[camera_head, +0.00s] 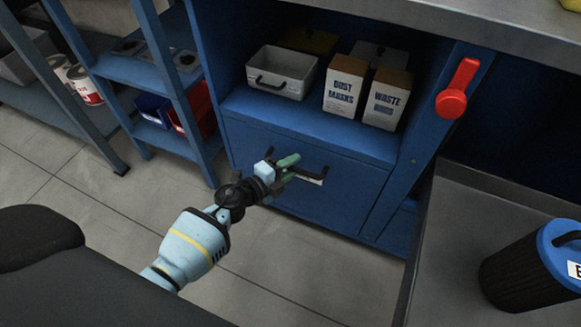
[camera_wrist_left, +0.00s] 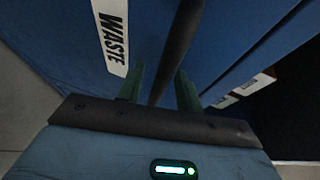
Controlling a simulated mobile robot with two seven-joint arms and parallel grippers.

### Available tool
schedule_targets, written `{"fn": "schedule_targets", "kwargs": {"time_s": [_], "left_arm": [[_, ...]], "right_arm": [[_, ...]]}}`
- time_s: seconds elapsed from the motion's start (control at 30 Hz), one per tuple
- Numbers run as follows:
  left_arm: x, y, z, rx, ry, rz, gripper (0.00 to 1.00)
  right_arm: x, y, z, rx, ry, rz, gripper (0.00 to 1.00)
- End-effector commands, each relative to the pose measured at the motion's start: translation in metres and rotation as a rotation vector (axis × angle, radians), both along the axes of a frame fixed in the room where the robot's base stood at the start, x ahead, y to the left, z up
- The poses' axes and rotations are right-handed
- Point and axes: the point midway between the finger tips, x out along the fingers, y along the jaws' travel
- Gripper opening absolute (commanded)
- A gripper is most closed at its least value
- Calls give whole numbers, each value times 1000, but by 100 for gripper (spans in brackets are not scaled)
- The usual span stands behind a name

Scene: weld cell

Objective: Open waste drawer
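The blue waste drawer (camera_head: 335,205) is below the cabinet's open shelf, and its front looks shut. Its black bar handle (camera_head: 312,174) runs across the upper front, with a white label behind it; the label reads WASTE in the left wrist view (camera_wrist_left: 113,35). My left gripper (camera_head: 290,163) is at the left part of the handle. In the left wrist view the dark handle bar (camera_wrist_left: 180,45) passes between its two green fingers (camera_wrist_left: 160,88). The fingers look apart, with a gap beside the bar, so the grip looks open around it. My right gripper is not in view.
A red lever (camera_head: 457,88) is on the cabinet's right post. A metal table with a black, blue-lidded bin (camera_head: 530,268) stands at right. Floor before the drawer is clear.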

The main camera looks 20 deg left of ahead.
Motion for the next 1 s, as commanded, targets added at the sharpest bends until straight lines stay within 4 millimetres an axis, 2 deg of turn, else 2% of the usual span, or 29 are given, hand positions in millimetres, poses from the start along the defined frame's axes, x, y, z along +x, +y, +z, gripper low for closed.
{"fn": "schedule_targets", "kwargs": {"time_s": [0.2,0.4,0.5,0.83,1.0], "left_arm": [[0,0,0,0,0,0,36],[0,0,0,0,0,0,10],[0,0,0,-1,0,0,0],[-3,0,0,0,0,0,0],[-20,1,0,-1,3,0,0]], "right_arm": [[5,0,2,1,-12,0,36],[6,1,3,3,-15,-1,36],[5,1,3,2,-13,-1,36],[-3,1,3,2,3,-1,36],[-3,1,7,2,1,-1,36]]}}
